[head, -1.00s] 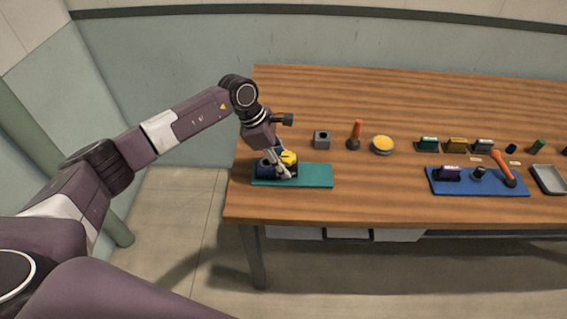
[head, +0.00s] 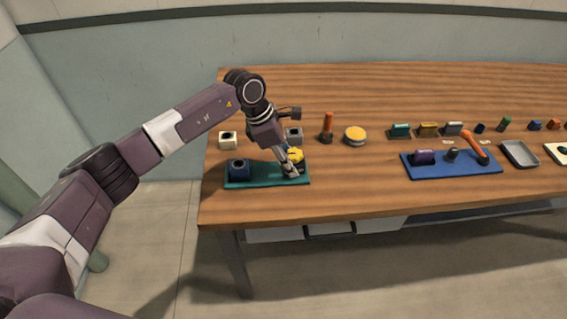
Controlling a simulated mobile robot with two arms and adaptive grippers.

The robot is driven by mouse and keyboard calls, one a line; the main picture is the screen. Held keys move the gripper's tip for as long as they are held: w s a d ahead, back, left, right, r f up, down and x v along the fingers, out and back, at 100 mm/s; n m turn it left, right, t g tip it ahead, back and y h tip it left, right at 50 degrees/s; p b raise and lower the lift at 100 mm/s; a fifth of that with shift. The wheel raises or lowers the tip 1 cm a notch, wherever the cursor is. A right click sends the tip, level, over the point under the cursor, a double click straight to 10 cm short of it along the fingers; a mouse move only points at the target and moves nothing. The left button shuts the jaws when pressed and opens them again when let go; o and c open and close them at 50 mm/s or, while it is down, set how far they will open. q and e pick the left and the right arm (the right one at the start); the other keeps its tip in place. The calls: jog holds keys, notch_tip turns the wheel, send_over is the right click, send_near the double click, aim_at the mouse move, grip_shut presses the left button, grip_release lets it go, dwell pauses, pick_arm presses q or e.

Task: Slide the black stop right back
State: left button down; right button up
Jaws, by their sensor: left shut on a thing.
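A teal base board (head: 262,181) lies at the left end of the wooden table. A dark blue block with a round hole (head: 238,169) stands on its left end. My left gripper (head: 290,172) is at the board's right end, pointing down and shut on a dark piece there that I take for the black stop; the fingers hide most of it. A yellow part (head: 296,154) shows just behind the fingers. A clear stretch of board lies between the blue block and the gripper. My right gripper is not in view.
A pale block (head: 228,140) and a grey block (head: 294,135) stand behind the board. An orange-handled tool (head: 327,127) and a yellow-topped round tin (head: 355,135) are to the right. A blue board (head: 450,168) with parts lies further right. The table's front edge is close.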

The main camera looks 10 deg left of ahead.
pick_arm(q)
jog(key=c, duration=1.5)
grip_release()
jog(key=shift+w+d+r, duration=0.1)
jog(key=shift+d, duration=0.25)
jog(key=shift+a, duration=0.1)
jog(key=v, duration=1.2)
